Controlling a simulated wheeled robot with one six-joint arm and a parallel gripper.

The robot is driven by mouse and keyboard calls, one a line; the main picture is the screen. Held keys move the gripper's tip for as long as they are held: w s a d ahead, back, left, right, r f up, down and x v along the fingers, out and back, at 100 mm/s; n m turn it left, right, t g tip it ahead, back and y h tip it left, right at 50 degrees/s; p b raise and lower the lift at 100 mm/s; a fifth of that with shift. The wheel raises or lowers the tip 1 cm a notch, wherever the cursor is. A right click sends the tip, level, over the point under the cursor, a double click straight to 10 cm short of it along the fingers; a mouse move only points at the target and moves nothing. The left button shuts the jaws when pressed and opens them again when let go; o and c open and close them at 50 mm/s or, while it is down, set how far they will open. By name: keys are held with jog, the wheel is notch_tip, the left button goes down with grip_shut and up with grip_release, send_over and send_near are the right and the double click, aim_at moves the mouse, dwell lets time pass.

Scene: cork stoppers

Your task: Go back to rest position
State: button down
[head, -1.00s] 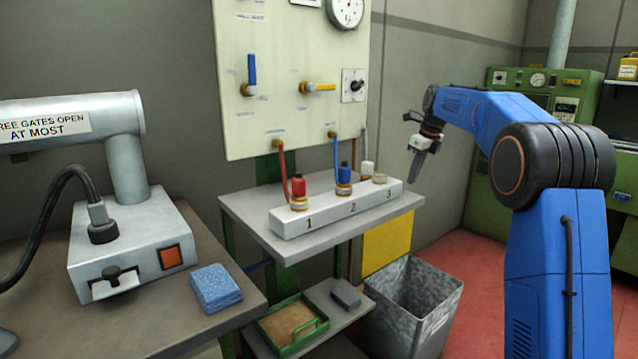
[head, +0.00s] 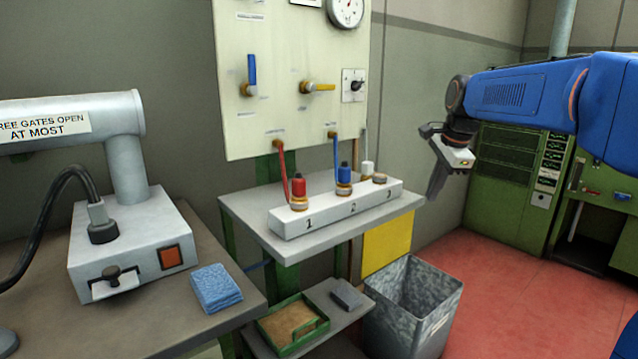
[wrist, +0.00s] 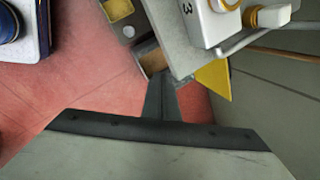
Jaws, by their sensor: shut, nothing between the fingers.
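My gripper (head: 434,186) is at the right in the head view, pointing down, apart from the shelf and above the floor. In the wrist view its fingers (wrist: 162,80) are together with nothing between them. Left of it in the head view, a white block (head: 336,211) marked 1, 2 and 3 stands on a grey shelf (head: 290,248).
A grey bin (head: 410,305) stands on the red floor below my gripper. A green tray (head: 292,325) and grey block (head: 346,294) lie on the lower shelf. A blue cloth (head: 216,287) lies on the left bench. Green cabinets (head: 510,190) stand behind my arm. Floor at right is open.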

jog(key=s+f+n, duration=0.5)
jog(key=s+f, duration=0.1)
jog(key=s, duration=0.6)
jog(key=s+f+n, duration=0.6)
jog(key=s, duration=0.6)
jog(key=s+f+n+t+h, duration=0.1)
jog(key=s+f+n, duration=0.5)
jog(key=s, duration=0.6)
jog(key=shift+s+a+f, duration=0.2)
jog(key=shift+s+f, duration=0.05)
jog(key=shift+s, duration=0.15)
